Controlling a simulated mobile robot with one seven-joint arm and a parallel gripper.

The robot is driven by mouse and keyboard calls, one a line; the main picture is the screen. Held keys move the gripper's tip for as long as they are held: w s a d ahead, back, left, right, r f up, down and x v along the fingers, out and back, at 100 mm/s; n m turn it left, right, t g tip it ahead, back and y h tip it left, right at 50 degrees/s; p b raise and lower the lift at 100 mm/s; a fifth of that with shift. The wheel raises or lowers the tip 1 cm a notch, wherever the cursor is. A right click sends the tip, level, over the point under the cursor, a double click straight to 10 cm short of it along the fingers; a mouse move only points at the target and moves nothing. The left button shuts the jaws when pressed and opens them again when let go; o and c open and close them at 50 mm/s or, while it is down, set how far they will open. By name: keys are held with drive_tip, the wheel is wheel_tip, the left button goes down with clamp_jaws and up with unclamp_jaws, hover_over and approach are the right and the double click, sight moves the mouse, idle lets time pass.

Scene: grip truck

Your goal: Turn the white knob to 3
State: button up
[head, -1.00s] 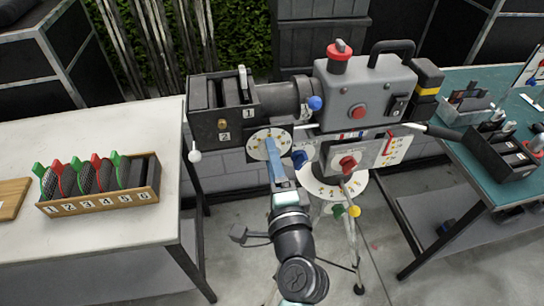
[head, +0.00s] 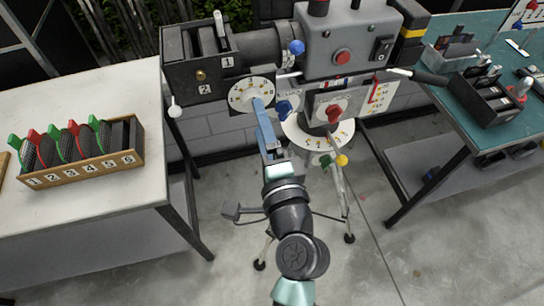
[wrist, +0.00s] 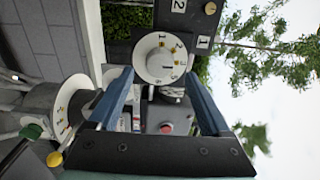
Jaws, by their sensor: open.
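The white knob sits at the centre of a round white dial (head: 238,92) on the front of the dark box at the left of the camera rig. In the wrist view the dial (wrist: 150,72) faces me, with dark figures and small yellow dots around it. The knob's pointer position is too small to read. My gripper (wrist: 156,75) is open, its two blue fingers on either side of the dial's lower part in the picture, with nothing held. In the head view my gripper (head: 258,102) hides the dial's lower right part. I cannot tell whether it touches.
A red knob (head: 334,113) and blue knobs (head: 284,108) are close by on the rig, above another white numbered disc (head: 300,136). A tripod stands below. A pale table (head: 120,195) with a numbered wooden rack is at left, a green-topped table (head: 480,140) at right.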

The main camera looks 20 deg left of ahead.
drive_tip(key=b+v, duration=0.2)
drive_tip(key=v, duration=0.6)
drive_tip(key=shift+s+d, duration=0.25)
drive_tip(key=shift+s, duration=0.05)
